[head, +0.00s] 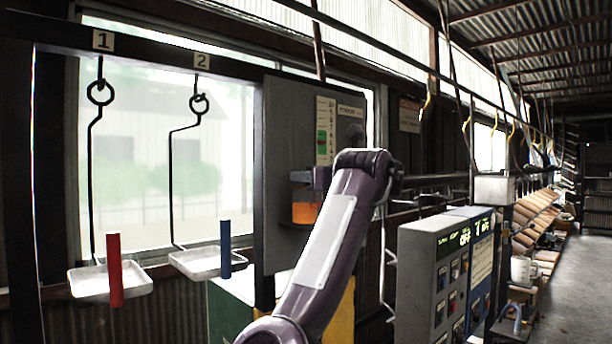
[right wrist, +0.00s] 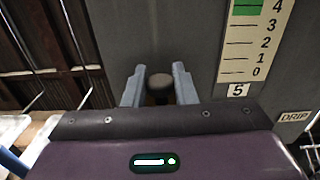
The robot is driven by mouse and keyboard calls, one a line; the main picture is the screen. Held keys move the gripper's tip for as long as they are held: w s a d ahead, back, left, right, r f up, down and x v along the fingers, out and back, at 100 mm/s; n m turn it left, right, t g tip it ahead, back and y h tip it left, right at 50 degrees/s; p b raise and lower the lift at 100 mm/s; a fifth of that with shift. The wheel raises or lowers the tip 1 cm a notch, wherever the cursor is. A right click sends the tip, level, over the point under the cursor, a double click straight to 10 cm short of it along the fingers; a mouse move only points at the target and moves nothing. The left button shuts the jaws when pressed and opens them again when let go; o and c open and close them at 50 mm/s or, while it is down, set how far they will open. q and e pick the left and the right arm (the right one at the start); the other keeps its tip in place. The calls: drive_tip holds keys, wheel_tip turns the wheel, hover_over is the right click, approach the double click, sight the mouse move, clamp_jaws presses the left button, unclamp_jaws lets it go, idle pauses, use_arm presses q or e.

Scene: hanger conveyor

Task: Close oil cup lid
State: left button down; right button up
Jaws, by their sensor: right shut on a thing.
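The oil cup (head: 305,212), with orange oil in it, is mounted on the front of the grey panel (head: 283,120). My right arm reaches up to it, and my right gripper (head: 302,177) is just above the orange part. In the right wrist view, the gripper's two grey fingers (right wrist: 158,76) stand on either side of a dark round knob (right wrist: 160,82) and are shut on it. The knob seems to belong to the oil cup's lid. My arm hides part of the cup, so I cannot tell how the lid sits. My left gripper is not in view.
A level scale (right wrist: 250,40) and a "DRIP" label (right wrist: 295,117) are on the panel. Two white trays (head: 88,282) hang at the left, with a red bar (head: 115,270) and a blue bar (head: 225,250). A grey control box (head: 420,280) stands at the right.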

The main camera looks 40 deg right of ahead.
drive_tip(key=shift+f+m, duration=0.15)
drive_tip(key=shift+m, duration=0.15)
drive_tip(key=o, duration=0.9)
drive_tip(key=shift+s+d, duration=0.1)
drive_tip(key=shift+s+b, duration=0.25)
drive_tip(key=shift+b, duration=0.05)
drive_tip(key=s+b, duration=0.1)
drive_tip(key=s, duration=0.1)
drive_tip(key=s+b, duration=0.1)
drive_tip(key=s, duration=0.1)
drive_tip(key=s+b, duration=0.2)
drive_tip(key=s, duration=0.1)
drive_tip(key=shift+d, duration=0.25)
